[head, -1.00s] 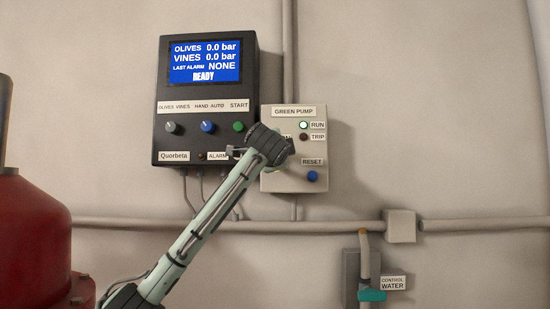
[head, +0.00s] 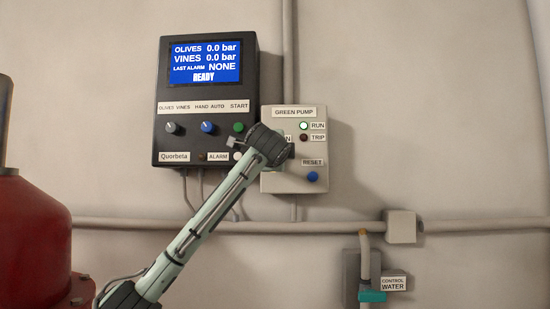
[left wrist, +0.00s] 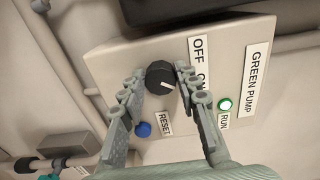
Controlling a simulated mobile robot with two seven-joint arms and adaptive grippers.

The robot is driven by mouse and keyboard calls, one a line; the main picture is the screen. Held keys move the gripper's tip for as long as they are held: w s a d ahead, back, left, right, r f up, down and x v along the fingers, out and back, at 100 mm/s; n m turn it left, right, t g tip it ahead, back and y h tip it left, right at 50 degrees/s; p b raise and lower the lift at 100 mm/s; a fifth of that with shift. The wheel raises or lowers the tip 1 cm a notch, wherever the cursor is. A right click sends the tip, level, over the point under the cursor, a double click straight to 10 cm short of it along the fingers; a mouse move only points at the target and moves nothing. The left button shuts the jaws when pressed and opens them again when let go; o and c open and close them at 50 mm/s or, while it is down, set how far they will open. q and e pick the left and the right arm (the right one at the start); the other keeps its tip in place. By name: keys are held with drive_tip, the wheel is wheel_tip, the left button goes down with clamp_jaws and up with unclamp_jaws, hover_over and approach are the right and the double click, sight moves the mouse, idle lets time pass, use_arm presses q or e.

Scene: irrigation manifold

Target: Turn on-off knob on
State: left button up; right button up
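The green pump box (head: 294,182) hangs on the wall in the head view; it also shows in the left wrist view (left wrist: 112,52). Its black on-off knob (left wrist: 160,78) shows between my left fingers, with OFF and ON labels beside it. The knob's white mark points towards the ON side. My left gripper (left wrist: 159,73) is open around the knob, a fingertip on each side with narrow gaps. In the head view my arm hides the knob. The green RUN lamp (head: 304,125) is lit; the TRIP lamp (head: 304,137) is dark. My right gripper is not in view.
A blue RESET button (left wrist: 143,130) sits close by the left finger. A black control panel (head: 165,85) reading READY hangs left of the pump box. A pipe (head: 330,227) runs below, with a teal water valve (head: 372,296) lower right. A red tank (head: 30,240) stands left.

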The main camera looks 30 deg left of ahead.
use_arm(q)
drive_tip(key=o, duration=0.4)
drive_tip(key=v, duration=1.2)
